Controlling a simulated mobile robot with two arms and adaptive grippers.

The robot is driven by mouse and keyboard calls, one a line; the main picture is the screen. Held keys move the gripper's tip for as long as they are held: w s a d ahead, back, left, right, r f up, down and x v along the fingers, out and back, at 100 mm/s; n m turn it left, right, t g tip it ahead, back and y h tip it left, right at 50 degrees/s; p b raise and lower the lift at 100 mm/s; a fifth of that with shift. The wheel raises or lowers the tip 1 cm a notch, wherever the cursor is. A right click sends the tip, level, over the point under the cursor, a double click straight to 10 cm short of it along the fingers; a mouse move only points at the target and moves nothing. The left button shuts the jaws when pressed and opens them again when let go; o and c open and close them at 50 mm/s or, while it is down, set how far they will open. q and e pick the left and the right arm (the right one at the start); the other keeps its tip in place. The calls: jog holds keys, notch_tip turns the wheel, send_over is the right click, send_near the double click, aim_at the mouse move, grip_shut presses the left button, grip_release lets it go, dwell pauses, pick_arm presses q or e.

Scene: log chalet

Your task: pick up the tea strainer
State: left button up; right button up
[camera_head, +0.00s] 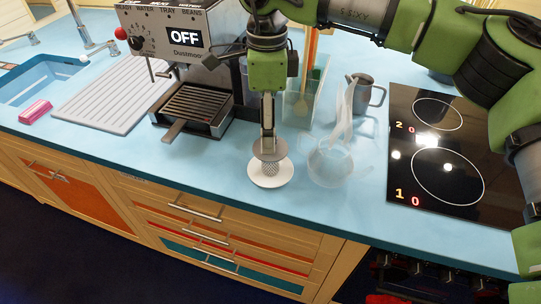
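The tea strainer (271,166) has a greyish round rim and a mesh basket below it. It is upright over a small white dish (286,178) near the counter's front edge. I cannot tell whether the basket rests on the dish or hangs just above it. My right gripper (268,143) comes down from above, its fingertips at the strainer's rim. I see the fingers nearly edge-on, so whether they are shut on the strainer is unclear. My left gripper is not in view.
A clear glass vessel (330,168) stands just right of the strainer, with a metal pitcher (364,92) behind it. The espresso machine (205,98) is behind left. A black hob (432,205) lies right. The counter left of the dish is clear.

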jog(key=shift+w+f, duration=0.1)
jog(key=shift+f, duration=0.5)
jog(key=shift+f+p, duration=0.35)
jog(key=f, duration=0.2)
jog(key=f+p, duration=0.1)
jog(key=shift+w+d+f, duration=0.2)
jog(key=shift+d+f, duration=0.1)
jog(key=shift+f, duration=0.35)
jog(key=c, duration=1.6)
jog(key=shift+o, duration=0.2)
jog(key=shift+r, duration=0.1)
